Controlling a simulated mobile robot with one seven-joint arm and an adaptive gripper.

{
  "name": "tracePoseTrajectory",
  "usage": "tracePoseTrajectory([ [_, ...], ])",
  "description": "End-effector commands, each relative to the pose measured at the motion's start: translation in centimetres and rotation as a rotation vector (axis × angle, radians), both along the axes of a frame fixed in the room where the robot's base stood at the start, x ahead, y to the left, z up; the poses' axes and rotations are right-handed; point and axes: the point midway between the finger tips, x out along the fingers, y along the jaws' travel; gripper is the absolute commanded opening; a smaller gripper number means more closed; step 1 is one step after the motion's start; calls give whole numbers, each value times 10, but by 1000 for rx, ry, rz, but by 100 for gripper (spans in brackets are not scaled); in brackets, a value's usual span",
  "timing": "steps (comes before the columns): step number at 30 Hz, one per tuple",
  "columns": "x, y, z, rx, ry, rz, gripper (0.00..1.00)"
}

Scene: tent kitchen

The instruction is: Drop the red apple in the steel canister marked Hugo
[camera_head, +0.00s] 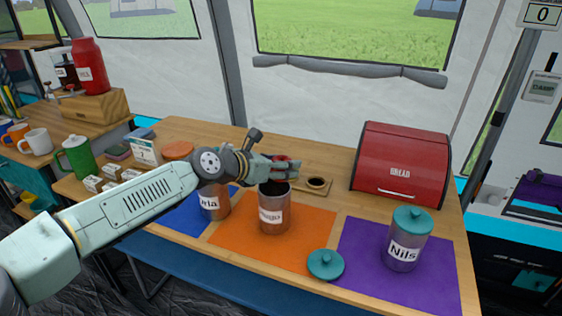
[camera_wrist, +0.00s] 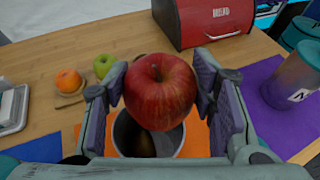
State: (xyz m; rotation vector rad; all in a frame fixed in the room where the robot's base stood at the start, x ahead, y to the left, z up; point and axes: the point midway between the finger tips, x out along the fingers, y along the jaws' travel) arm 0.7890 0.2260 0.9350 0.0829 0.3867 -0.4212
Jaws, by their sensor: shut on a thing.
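The red apple (camera_wrist: 160,92) is held between the two finger pads of my gripper (camera_wrist: 158,100) in the wrist view. In the head view the apple (camera_head: 281,159) is mostly hidden by my gripper (camera_head: 284,166). The steel canister (camera_head: 275,210) stands upright and lidless on the orange mat, its label partly legible as Hugo. The apple is above its open mouth. In the wrist view the canister's rim (camera_wrist: 179,150) shows below the apple, with a dark brownish interior; I cannot tell what is inside.
A teal lid (camera_head: 325,264) lies at the orange mat's edge. The Nils canister (camera_head: 405,242) is lidded on the purple mat; another canister (camera_head: 213,202) stands left. A red bread box (camera_head: 402,165) stands behind. An orange fruit (camera_wrist: 68,80) and green apple (camera_wrist: 104,65) lie nearby.

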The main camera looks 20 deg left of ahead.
Motion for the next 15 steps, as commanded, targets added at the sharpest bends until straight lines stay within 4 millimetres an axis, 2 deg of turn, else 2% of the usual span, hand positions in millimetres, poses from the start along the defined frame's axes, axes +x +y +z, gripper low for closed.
tracePoseTrajectory([
  [1, 0, 0, 1, 0, 0, 0, 21],
  [2, 0, 0, 1, 0, 0, 0, 52],
  [12, 0, 0, 0, 0, 0, 0, 75],
  [15, 0, 0, 0, 0, 0, 0, 75],
])
